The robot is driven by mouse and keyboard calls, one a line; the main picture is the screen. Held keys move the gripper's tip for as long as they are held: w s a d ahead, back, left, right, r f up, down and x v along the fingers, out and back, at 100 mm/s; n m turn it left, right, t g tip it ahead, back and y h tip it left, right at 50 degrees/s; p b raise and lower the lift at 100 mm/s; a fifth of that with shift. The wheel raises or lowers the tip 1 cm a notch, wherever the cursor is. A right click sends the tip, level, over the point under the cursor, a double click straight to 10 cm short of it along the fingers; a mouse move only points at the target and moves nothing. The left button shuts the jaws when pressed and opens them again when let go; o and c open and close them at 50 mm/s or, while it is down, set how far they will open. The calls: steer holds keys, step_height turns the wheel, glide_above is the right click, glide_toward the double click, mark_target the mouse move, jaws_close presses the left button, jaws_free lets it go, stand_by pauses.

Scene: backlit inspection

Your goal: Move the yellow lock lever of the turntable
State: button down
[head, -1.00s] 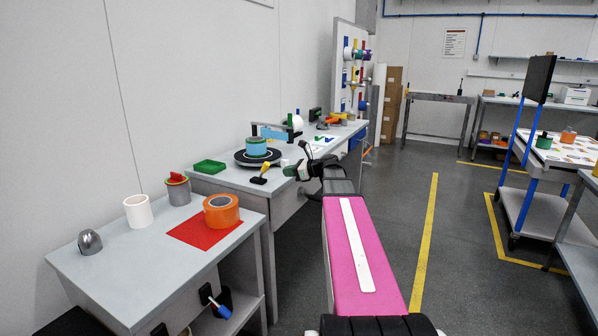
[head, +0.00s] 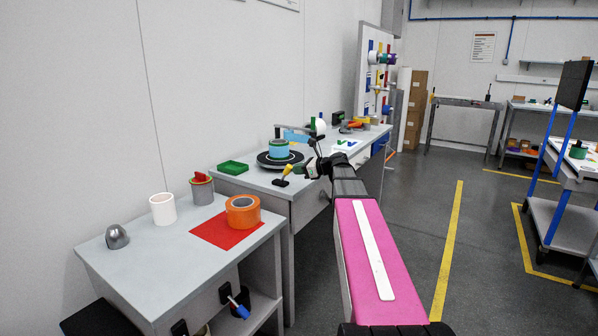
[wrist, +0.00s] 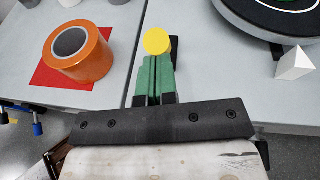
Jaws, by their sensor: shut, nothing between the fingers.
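The yellow lock lever (head: 287,171) stands tilted on a small black base at the front edge of the far table, in front of the round black turntable (head: 266,163). In the wrist view its round yellow knob (wrist: 157,41) shows just past my fingertips. The turntable's edge (wrist: 240,20) is at the upper right there. My gripper (head: 307,172) is just right of the lever in the head view. Its green fingers (wrist: 154,62) are together with nothing between them. Whether the fingertips touch the knob cannot be told. The lever's lower part is mostly hidden behind the fingers.
A blue and green roll (head: 279,150) sits on the turntable. A green tray (head: 233,167) is to its left. A white block (wrist: 294,63) lies right of my fingers. The near table holds an orange tape roll (head: 243,211) on a red sheet (head: 215,234).

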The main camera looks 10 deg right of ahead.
steer(key=shift+w+a+r, duration=0.15)
steer(key=shift+w+r, duration=0.05)
steer(key=shift+r, duration=0.05)
steer(key=shift+r+g+h, duration=0.1)
steer(key=shift+g+h, duration=0.2)
steer(key=w+a+r+g+h, duration=0.2)
steer(key=w+a+g+h, duration=0.3)
steer(key=w+a+h, duration=0.1)
steer(key=shift+w+a+r+m+g, duration=0.3)
steer(key=shift+w+a+r+m, duration=0.1)
steer(key=shift+w+a, duration=0.45)
stand_by(0.6)
